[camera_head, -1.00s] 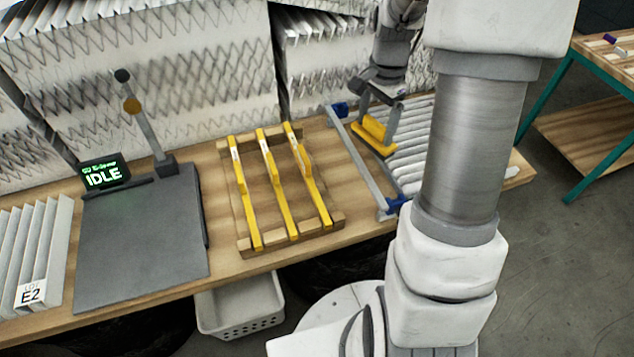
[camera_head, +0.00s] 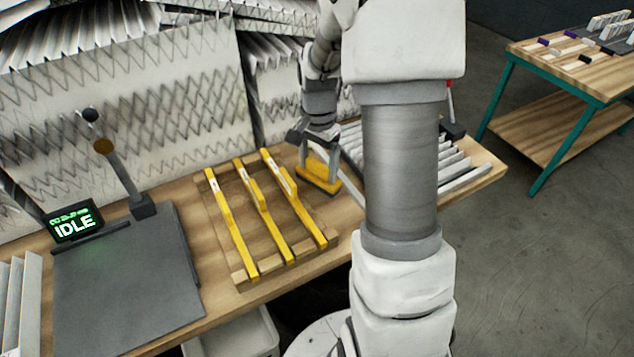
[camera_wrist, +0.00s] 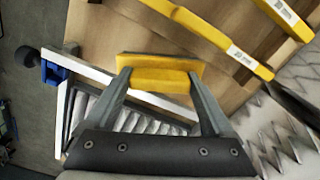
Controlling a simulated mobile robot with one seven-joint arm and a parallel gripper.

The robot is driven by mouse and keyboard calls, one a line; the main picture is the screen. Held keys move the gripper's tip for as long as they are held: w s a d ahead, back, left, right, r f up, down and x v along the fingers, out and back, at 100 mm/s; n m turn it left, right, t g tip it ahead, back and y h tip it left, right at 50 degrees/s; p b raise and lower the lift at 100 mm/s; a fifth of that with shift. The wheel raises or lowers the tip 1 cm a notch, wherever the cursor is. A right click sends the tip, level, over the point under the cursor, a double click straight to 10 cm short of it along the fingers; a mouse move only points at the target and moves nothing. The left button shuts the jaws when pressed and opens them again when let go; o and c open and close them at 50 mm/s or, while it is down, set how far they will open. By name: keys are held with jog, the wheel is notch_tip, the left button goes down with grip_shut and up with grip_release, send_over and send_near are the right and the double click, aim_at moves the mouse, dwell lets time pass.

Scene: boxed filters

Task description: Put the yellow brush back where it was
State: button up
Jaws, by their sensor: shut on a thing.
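The yellow brush (camera_head: 319,175) is a yellow block with a dark underside, held at my gripper (camera_head: 319,168). In the wrist view the brush (camera_wrist: 160,72) lies between the two fingers of my gripper (camera_wrist: 160,85), which are shut on it. The head view places it beside the right end of the wooden rack with yellow bars, near the back of the table. I cannot tell whether its underside touches the table.
A wooden rack (camera_head: 243,285) with three yellow bars (camera_head: 232,225) stands left of my gripper. A pleated filter (camera_head: 455,160) in a frame lies to the right, partly hidden by my arm. A grey plate (camera_head: 120,285) and an IDLE display (camera_head: 74,222) are at left. Tall filters stand behind.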

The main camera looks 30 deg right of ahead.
aim_at(318, 175)
jog(key=shift+f, duration=2.35)
